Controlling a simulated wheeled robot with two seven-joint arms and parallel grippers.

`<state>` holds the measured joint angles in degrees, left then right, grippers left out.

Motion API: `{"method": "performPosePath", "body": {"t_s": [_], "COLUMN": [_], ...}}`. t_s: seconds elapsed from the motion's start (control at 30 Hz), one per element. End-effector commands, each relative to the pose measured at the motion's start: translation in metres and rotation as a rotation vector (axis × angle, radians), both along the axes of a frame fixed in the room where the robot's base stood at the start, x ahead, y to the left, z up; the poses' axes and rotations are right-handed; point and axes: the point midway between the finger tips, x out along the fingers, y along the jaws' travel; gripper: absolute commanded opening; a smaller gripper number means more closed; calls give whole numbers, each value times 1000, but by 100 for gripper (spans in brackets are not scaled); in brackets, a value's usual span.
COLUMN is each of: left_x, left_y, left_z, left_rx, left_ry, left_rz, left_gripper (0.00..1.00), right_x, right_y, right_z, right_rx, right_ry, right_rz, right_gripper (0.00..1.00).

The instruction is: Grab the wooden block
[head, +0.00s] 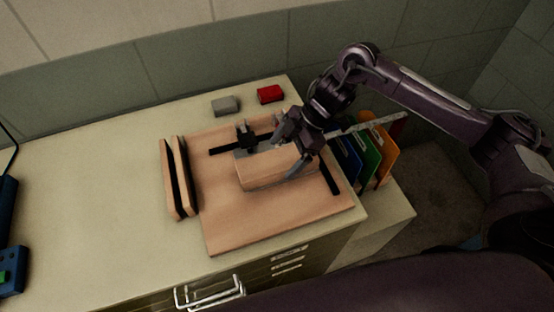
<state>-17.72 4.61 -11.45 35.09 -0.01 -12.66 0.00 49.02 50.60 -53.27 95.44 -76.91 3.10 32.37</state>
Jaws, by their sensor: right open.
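The wooden block (262,174) is a light brown box lying on a wooden board (232,230) on the bench. A grey piece and a black clamp-like part (246,137) stand at its back edge. My right gripper (284,157) reaches in from the right and is open over the block's right end. One finger is in front of the block's right part and the other is near its back edge. I cannot tell whether the fingers touch it. My left gripper is not in view.
Grey (226,105) and red (270,94) small blocks lie behind the board. Two upright wooden slats (174,180) stand at its left. Colored folders (367,156) stand at the right. A blue device (12,270) is at the left edge. The bench's left part is clear.

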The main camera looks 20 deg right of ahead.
Motion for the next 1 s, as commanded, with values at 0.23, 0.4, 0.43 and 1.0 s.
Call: {"method": "performPosePath", "body": {"t_s": [0.23,0.4,0.43,1.0], "left_x": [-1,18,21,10], "left_y": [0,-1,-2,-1], "left_z": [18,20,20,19], "left_rx": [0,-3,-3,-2], "left_ry": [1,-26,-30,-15], "left_rz": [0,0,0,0], "left_gripper": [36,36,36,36], "right_x": [-3,-3,-3,-2], "right_y": [18,20,20,20], "right_z": [-29,-34,-34,-33], "right_rx": [2,1,1,3], "right_ry": [2,-1,-1,-3], "right_rz": [1,0,0,1], "right_gripper": [89,89,89,30]}}
